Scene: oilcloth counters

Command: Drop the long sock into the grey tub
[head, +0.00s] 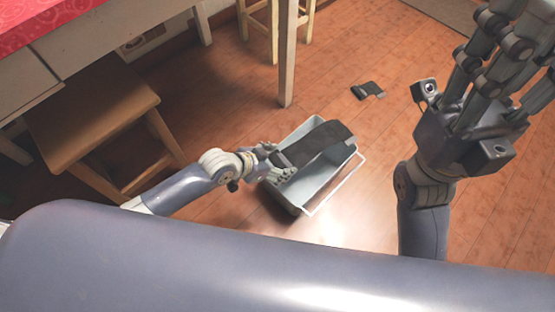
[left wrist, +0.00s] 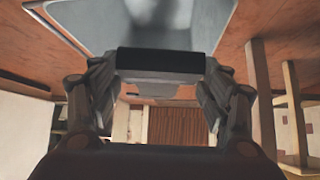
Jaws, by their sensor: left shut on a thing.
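The long dark sock (head: 318,142) stretches out from my left gripper (head: 277,168), which is shut on its near end. In the head view the sock lies across the opening of the grey tub (head: 290,199); whether it touches the tub cannot be told. In the left wrist view the dark sock end (left wrist: 160,61) sits between the fingers of the left gripper (left wrist: 160,78), with the tub (left wrist: 85,18) beyond it. My right gripper (head: 505,50) is raised at the upper right, fingers apart and empty, with some tips cut off by the frame.
A shorter dark sock (head: 367,91) lies on the wooden floor behind the tub. The tub's pale handle (head: 338,186) hangs out at its right side. A wooden stool (head: 92,105) and a table with a red cloth (head: 40,22) stand at left. Floor right of the tub is clear.

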